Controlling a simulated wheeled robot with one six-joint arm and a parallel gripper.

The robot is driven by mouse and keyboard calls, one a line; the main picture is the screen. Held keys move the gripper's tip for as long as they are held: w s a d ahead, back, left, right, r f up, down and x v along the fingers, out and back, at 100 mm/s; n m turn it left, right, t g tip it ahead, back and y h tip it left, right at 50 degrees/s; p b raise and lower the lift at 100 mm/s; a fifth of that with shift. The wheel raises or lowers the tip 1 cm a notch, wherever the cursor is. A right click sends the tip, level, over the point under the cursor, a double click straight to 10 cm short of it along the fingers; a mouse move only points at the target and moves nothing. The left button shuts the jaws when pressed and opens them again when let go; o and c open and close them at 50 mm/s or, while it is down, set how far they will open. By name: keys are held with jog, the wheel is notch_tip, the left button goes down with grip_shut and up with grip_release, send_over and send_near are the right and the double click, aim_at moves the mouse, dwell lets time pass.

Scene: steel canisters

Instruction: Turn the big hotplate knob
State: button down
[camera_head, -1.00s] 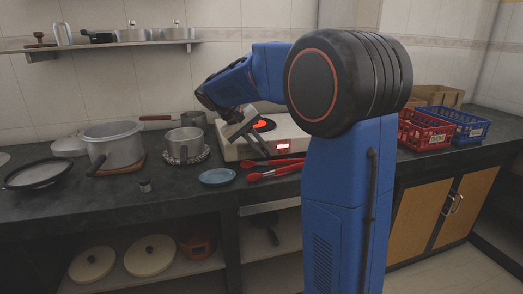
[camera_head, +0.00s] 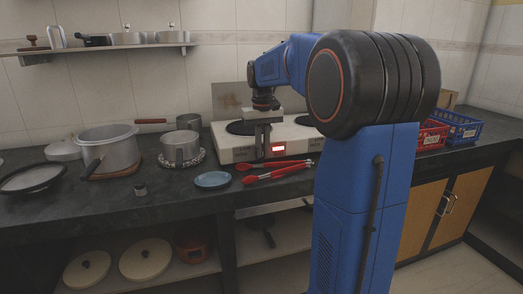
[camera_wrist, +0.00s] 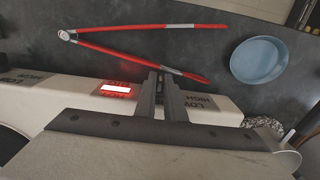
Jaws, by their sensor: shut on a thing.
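The white hotplate (camera_head: 228,149) stands on the dark counter, with dark round burners (camera_head: 240,128) on top and a lit red display (camera_head: 278,149) on its front. In the wrist view its front panel (camera_wrist: 60,85) shows LOW and HIGH labels on both sides of the display (camera_wrist: 116,89). My gripper (camera_head: 262,155) points down at the front panel, left of the display. In the wrist view my gripper (camera_wrist: 160,82) has its fingers close together between the display and a label. It is shut on the big knob, which the fingers hide.
Red tongs (camera_head: 270,175) lie just in front of the hotplate, beside a blue plate (camera_head: 213,180). A steel pot (camera_head: 181,147) on a trivet stands to the left, with a larger pot (camera_head: 110,150) beyond. Red and blue crates (camera_head: 461,126) are at the right.

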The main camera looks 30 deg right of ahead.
dwell(0.4)
jog(key=c, duration=2.1)
grip_release()
notch_tip(320, 180, up, 17)
jog(key=shift+d+r, duration=0.15)
jog(key=shift+r, duration=0.05)
